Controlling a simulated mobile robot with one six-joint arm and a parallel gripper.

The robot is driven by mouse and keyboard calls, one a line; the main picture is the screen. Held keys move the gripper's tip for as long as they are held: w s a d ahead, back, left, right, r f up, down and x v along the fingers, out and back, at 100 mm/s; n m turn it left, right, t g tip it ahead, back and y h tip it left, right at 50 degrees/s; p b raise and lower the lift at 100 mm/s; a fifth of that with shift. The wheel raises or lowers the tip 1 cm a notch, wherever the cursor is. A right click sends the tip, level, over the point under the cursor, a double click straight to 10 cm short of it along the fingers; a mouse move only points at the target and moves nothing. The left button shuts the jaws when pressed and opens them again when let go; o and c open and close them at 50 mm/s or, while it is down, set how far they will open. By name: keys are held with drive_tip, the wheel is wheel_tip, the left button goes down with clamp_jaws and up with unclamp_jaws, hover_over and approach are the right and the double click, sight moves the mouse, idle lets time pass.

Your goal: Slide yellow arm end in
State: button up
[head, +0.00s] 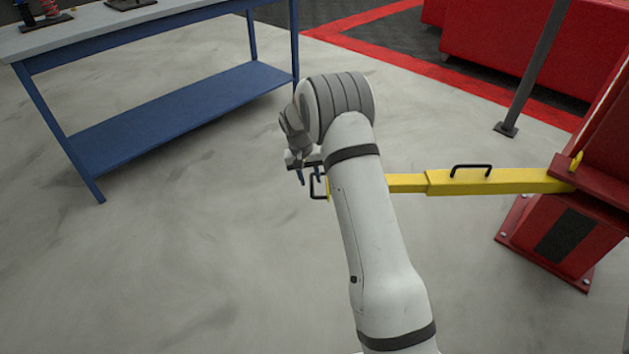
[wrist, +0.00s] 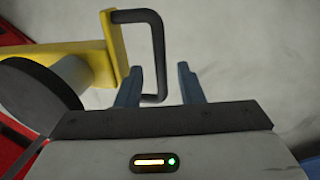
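The yellow arm (head: 500,182) reaches left from a red lift post and has a thicker section and a thinner outer section (head: 407,183). A black handle (head: 470,168) stands on the thicker section. At the arm's outer end is a second black handle (head: 314,187), partly hidden by my arm. In the wrist view the yellow end (wrist: 90,62) is at the upper left, and its black handle (wrist: 156,50) reaches down beside the left finger. My gripper (wrist: 167,84) is open, its blue fingers apart, with the handle's lower corner between the fingertips. I cannot tell whether they touch.
The red post (head: 575,230) stands on a bolted base at right. A blue workbench (head: 180,115) with a lower shelf is at upper left. A grey pole (head: 532,75) and red cabinets (head: 515,50) are behind. The grey floor at left is clear.

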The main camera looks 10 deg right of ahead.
drive_tip(key=shift+d+f, duration=0.1)
drive_tip(key=shift+f, duration=0.35)
drive_tip(key=shift+c, duration=0.3)
clamp_jaws()
